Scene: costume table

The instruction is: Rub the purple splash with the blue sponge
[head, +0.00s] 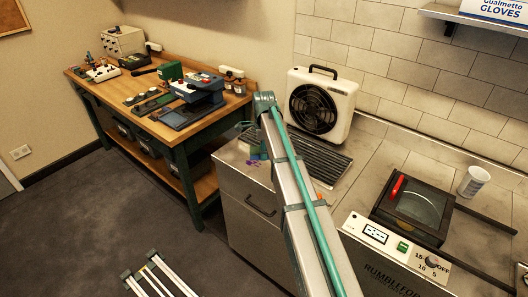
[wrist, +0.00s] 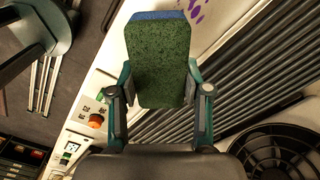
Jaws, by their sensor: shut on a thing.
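The blue sponge (wrist: 160,40) fills the upper middle of the wrist view, with a green scouring face toward the camera and a blue edge at its top. My gripper (wrist: 160,85) is shut on it, one finger on each side. The purple splash (wrist: 195,12) shows as small purple spots on the pale counter, just right of the sponge's top, partly cut off by the picture edge. In the head view my gripper is by the counter's left end, largely hidden behind my arm. I cannot tell whether the sponge touches the counter.
A dark ribbed drainboard (head: 318,163) lies right of the splash, with a white fan (head: 320,103) behind it. A black-topped device (head: 410,208) and a white cup (head: 473,181) stand farther right. A wooden workbench (head: 150,120) with tools stands at the left.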

